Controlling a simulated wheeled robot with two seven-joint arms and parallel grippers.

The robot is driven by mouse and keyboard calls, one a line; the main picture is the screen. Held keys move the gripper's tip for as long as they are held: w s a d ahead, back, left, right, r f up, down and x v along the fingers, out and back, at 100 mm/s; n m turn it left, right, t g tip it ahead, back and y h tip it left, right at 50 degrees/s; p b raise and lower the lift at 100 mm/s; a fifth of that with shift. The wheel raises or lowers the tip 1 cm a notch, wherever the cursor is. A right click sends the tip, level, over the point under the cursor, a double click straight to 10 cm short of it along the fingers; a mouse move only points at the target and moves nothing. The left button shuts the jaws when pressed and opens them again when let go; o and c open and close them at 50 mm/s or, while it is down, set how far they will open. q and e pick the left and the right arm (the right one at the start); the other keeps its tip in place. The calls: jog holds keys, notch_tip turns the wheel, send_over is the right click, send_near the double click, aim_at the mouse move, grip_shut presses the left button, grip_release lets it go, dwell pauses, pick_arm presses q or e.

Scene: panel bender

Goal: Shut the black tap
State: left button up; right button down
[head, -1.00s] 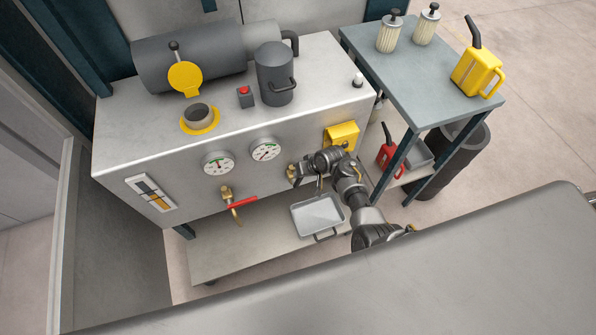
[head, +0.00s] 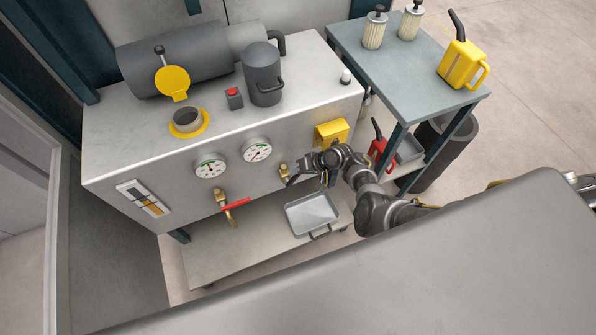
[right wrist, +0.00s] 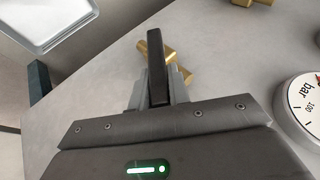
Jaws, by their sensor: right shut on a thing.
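The black tap is a brass valve (head: 283,170) with a black lever, on the right part of the machine's grey front panel. My right gripper (head: 296,178) is at this tap, just below the yellow box. In the right wrist view the black lever (right wrist: 157,68) stands between the two grey fingers of my right gripper (right wrist: 160,90), which is shut on it. Brass parts (right wrist: 152,50) of the tap show behind the lever. In the head view the gripper and wrist partly hide the lever. My left gripper is not in view.
A red-handled brass tap (head: 235,205) is to the left on the same panel, under two round gauges (head: 257,150). A yellow box (head: 332,132) sits just above my right wrist. A grey tray (head: 313,212) lies on the shelf below. A side table (head: 400,75) stands at the right.

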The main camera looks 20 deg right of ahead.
jog(key=c, duration=1.3)
grip_release()
jog(key=shift+p+v, duration=2.05)
jog(key=shift+v, duration=3.3)
